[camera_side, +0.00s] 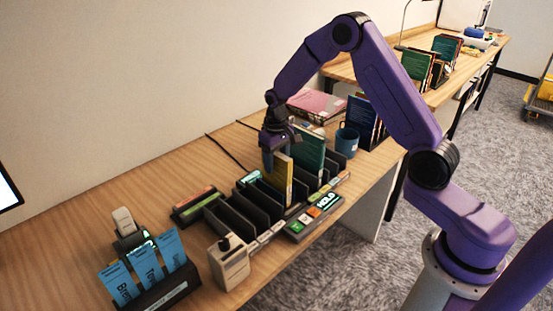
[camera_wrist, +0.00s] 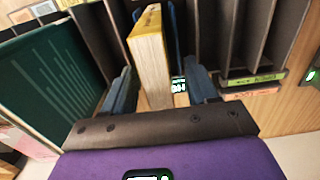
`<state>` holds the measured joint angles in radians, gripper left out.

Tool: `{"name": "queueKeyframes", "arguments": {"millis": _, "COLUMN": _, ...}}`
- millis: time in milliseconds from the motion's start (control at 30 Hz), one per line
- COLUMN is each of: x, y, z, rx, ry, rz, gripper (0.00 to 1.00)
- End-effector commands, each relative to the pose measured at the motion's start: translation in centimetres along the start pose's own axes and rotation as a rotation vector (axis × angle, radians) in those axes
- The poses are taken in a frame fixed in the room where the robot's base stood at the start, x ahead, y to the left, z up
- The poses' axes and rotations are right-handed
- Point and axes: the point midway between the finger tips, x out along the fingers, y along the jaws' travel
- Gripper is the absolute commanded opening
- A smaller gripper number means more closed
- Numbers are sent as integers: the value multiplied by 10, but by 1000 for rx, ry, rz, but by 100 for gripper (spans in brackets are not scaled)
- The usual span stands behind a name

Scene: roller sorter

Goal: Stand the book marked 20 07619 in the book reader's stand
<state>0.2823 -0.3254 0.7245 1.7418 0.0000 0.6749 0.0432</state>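A yellow book (camera_side: 280,178) stands upright in a slot of the black roller sorter (camera_side: 237,220). Its number cannot be read. My gripper (camera_side: 278,150) is over this book with its fingers pointing down. In the wrist view, the yellow book (camera_wrist: 152,55) shows between the two spread fingers of my gripper (camera_wrist: 160,92), with a gap visible on the right side. A dark green book (camera_side: 310,152) stands in a slot behind it, and it fills the left of the wrist view (camera_wrist: 50,75). No book number is legible, and I cannot tell which device is the book reader's stand.
A panel reading HOLD (camera_side: 316,217) lies along the sorter's front. A grey device (camera_side: 229,263) and a holder of blue cards (camera_side: 155,290) stand at the front left. A blue mug (camera_side: 346,138) and upright books (camera_side: 364,122) are behind the sorter.

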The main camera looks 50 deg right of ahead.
Motion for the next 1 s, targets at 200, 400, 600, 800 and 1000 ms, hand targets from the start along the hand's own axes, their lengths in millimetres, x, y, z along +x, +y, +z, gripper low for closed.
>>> {"name": "queueKeyframes", "arguments": {"millis": 200, "x": 0, "y": 0, "z": 0, "rx": 0, "ry": -1, "rz": 0, "gripper": 57}}
{"name": "queueKeyframes", "arguments": {"millis": 400, "x": -11, "y": 0, "z": -1, "rx": 0, "ry": 3, "rz": 0, "gripper": 57}}
{"name": "queueKeyframes", "arguments": {"millis": 600, "x": -46, "y": 0, "z": -2, "rx": 0, "ry": 7, "rz": 0, "gripper": 57}}
{"name": "queueKeyframes", "arguments": {"millis": 800, "x": -90, "y": 0, "z": -1, "rx": 0, "ry": 7, "rz": 0, "gripper": 57}}
{"name": "queueKeyframes", "arguments": {"millis": 1000, "x": -130, "y": 0, "z": -1, "rx": -1, "ry": 6, "rz": 0, "gripper": 57}}
